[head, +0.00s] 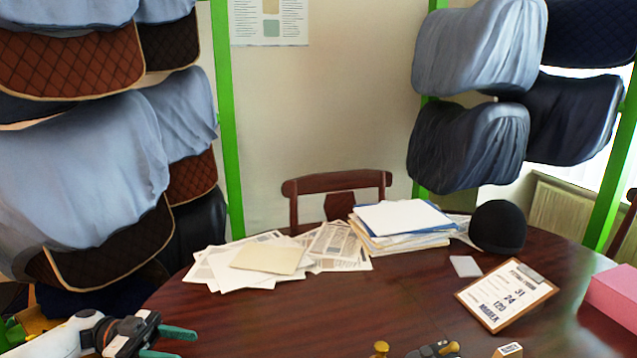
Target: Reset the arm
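My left gripper (172,342) is at the lower left of the head view, at the left edge of the round table. Its two green fingers are apart with nothing seen between them. My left arm (62,338), white and grey, comes in from the lower left corner. My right arm and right gripper do not show in this view.
The dark wooden table (400,300) holds loose papers (265,258), a folder stack (400,222), a black cap (498,227), a clipboard (506,295) and a pink box (614,296). Small brass items (432,349) lie at the front. Covered saddles (80,170) hang on green racks.

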